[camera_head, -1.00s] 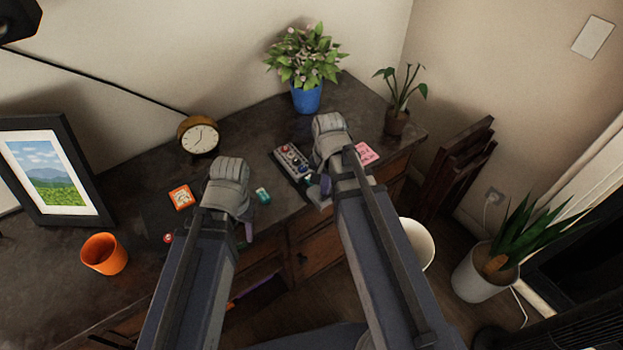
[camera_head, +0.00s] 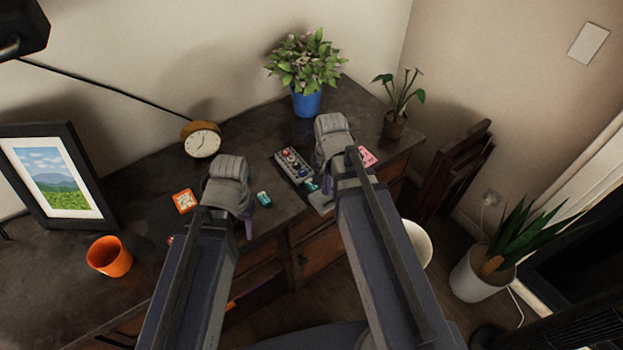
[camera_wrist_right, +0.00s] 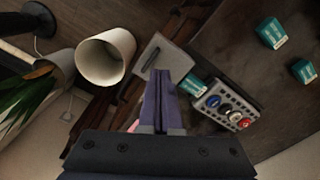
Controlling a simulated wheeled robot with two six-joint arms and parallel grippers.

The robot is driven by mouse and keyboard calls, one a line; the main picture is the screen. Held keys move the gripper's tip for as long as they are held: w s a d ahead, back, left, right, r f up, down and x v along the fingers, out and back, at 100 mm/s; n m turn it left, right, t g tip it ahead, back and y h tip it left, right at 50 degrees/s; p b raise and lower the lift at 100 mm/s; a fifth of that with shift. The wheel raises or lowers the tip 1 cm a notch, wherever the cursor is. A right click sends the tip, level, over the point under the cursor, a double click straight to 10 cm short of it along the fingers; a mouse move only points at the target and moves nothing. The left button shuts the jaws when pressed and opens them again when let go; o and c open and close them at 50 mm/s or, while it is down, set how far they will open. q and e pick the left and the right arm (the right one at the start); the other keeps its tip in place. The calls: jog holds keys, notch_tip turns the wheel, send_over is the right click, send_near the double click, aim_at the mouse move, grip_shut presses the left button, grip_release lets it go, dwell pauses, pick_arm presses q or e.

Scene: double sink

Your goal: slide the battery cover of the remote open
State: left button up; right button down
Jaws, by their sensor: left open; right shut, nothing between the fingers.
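The grey remote (camera_head: 290,163) with coloured buttons lies on the dark desk, left of my right gripper (camera_head: 326,186). Its button half (camera_wrist_right: 226,106) is also in the right wrist view. A teal battery (camera_wrist_right: 193,84) shows at the remote's end, beside the flat grey cover (camera_wrist_right: 166,57). The cover (camera_head: 320,200) lies near the desk's front edge. My right gripper (camera_wrist_right: 160,73) is shut and empty, its fingertips at the cover; contact is unclear. My left gripper (camera_head: 248,229) is open near the front edge, its fingertips mostly hidden.
A loose teal item (camera_head: 264,199) lies right of my left gripper; two (camera_wrist_right: 272,33) show in the wrist view. An orange-edged card (camera_head: 184,201), clock (camera_head: 202,140), orange cup (camera_head: 109,257) and plants stand around. A white bin (camera_head: 419,243) is below the desk.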

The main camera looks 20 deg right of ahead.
aim_at(325, 200)
pick_arm(q)
notch_tip(325, 200, up, 4)
jog(key=p, duration=0.3)
jog(key=shift+r+p, duration=0.2)
jog(key=shift+p, duration=0.2)
pick_arm(e)
notch_tip(325, 200, up, 4)
jog(key=shift+r, duration=0.15)
jog(key=shift+a, duration=0.1)
